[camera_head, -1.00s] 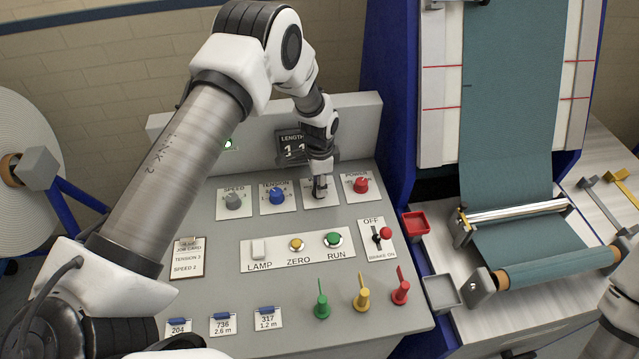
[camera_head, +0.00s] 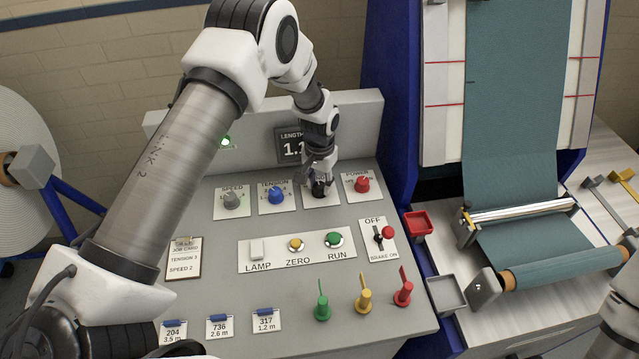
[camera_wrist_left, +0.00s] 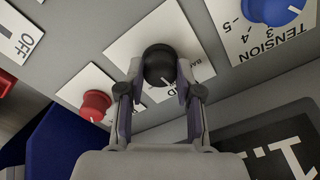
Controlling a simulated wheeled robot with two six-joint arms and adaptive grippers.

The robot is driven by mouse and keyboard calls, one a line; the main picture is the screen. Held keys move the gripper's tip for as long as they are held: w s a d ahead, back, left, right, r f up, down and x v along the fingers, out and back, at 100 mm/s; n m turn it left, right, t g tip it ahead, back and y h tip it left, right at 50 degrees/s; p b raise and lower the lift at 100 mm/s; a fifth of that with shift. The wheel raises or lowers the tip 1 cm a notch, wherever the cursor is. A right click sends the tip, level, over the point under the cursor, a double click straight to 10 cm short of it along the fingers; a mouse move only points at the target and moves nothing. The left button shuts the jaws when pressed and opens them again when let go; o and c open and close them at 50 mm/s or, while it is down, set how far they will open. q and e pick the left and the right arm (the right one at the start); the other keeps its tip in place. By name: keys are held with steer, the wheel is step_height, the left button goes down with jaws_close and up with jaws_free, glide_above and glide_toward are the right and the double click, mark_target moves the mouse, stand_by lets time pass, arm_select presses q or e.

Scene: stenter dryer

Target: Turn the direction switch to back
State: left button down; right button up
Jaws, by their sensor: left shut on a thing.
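The direction switch is a black knob (camera_head: 319,190) on a white plate (camera_head: 334,201), between the blue tension knob and the red power knob. My left gripper (camera_head: 317,182) is at this knob and covers most of its plate in the head view. In the left wrist view the black knob (camera_wrist_left: 158,66) sits between the two fingers of my left gripper (camera_wrist_left: 158,80), which is shut on it. A white pointer mark shows on the knob. The plate's lettering is mostly hidden, so its setting is hard to read. My right gripper is not in view.
The blue tension knob (camera_head: 276,195) and red power knob (camera_head: 362,184) stand close on either side. The length display (camera_head: 290,146) rises behind. Lamp, zero and run buttons (camera_head: 297,245) and the brake lever (camera_head: 378,235) lie nearer. Coloured pegs (camera_head: 363,300) stand at the front.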

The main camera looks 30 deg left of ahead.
mark_target(320, 185)
arm_select(q)
steer(key=n, duration=0.3)
steer(key=shift+s+f+n, duration=0.2)
steer(key=shift+n, duration=2.1)
steer(key=c, duration=1.1)
jaws_free()
steer(key=shift+o, duration=0.2)
steer(key=shift+w, duration=0.15)
steer(key=shift+r, duration=0.1)
steer(key=shift+r, duration=0.25)
step_height(320, 185, up, 11)
steer(key=shift+r, duration=0.2)
